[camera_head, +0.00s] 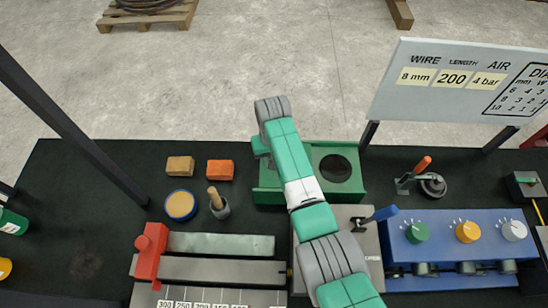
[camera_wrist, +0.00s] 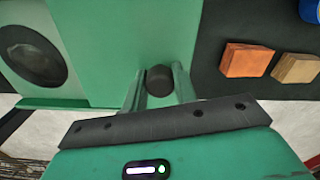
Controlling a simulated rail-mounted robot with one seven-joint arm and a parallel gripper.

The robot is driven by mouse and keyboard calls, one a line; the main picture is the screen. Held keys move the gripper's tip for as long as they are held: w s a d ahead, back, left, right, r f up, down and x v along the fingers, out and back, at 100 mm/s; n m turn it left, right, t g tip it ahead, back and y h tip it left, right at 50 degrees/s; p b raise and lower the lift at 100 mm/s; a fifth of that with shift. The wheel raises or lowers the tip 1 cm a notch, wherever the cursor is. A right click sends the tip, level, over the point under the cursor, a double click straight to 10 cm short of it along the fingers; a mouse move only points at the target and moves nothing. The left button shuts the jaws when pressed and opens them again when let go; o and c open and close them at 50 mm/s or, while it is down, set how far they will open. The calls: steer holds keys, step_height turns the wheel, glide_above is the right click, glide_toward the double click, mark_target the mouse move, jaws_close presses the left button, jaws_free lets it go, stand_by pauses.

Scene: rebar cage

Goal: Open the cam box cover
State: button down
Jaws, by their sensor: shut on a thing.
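The green cam box (camera_head: 350,197) stands at the back middle of the table, with a round dark opening (camera_head: 335,168) in its right part. In the wrist view the opening (camera_wrist: 33,55) is at the left. The flat green cover (camera_wrist: 125,35) lies beside the opening, and a dark round knob (camera_wrist: 160,79) is at its edge. My gripper (camera_wrist: 159,85) is shut on this knob, one finger on each side. In the head view my arm hides the fingers, the knob and much of the cover. I cannot tell whether the cover is lifted.
An orange block (camera_head: 220,170) and a tan block (camera_head: 180,166) lie left of the box. A yellow-topped tin (camera_head: 181,205) and a wooden-handled tool (camera_head: 217,202) stand in front of them.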

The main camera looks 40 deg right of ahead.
stand_by(0.3)
steer(key=c, duration=1.1)
jaws_free()
steer(key=shift+r, duration=0.15)
step_height(320, 180, up, 8)
steer(key=shift+f+p, duration=0.2)
steer(key=shift+p, duration=0.3)
